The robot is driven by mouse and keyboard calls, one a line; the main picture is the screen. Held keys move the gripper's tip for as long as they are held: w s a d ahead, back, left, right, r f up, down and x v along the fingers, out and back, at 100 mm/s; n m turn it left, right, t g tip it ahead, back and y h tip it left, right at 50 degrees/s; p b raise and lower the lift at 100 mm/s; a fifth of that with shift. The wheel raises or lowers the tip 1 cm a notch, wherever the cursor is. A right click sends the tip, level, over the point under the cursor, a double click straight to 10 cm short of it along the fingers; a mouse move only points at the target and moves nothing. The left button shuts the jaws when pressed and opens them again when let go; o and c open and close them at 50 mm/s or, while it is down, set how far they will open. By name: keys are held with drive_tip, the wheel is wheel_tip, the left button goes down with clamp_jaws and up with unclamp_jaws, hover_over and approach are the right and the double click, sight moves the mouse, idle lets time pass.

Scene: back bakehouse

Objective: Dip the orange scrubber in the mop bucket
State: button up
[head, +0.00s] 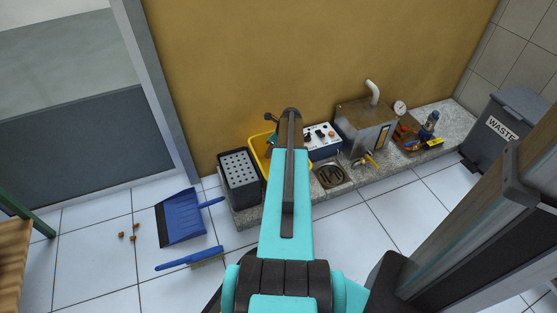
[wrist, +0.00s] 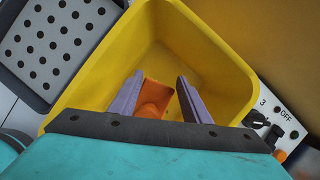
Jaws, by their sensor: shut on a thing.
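The yellow mop bucket (head: 259,147) stands on the stone ledge, partly hidden behind my arm in the head view. In the wrist view the open bucket (wrist: 208,35) fills the middle of the picture. The orange scrubber (wrist: 155,95) is between the two purple-grey fingers of my gripper (wrist: 158,82), which is shut on it. Gripper and scrubber lie over the bucket's opening, within its rim as seen from above. How deep they are, and whether the scrubber touches the bottom, I cannot tell. My arm hides the scrubber in the head view.
A grey box with a perforated top (head: 239,164) stands close left of the bucket. A control box (head: 322,141) and a metal boiler (head: 362,128) stand to the right. A blue dustpan (head: 181,219) and a brush (head: 189,259) lie on the floor. A waste bin (head: 503,128) is far right.

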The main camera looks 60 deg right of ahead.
wheel_tip(320, 180, up, 11)
drive_tip(key=p, duration=0.9)
idle(0.8)
idle(2.3)
drive_tip(key=shift+r+p, duration=1.95)
drive_tip(key=shift+s, duration=0.1)
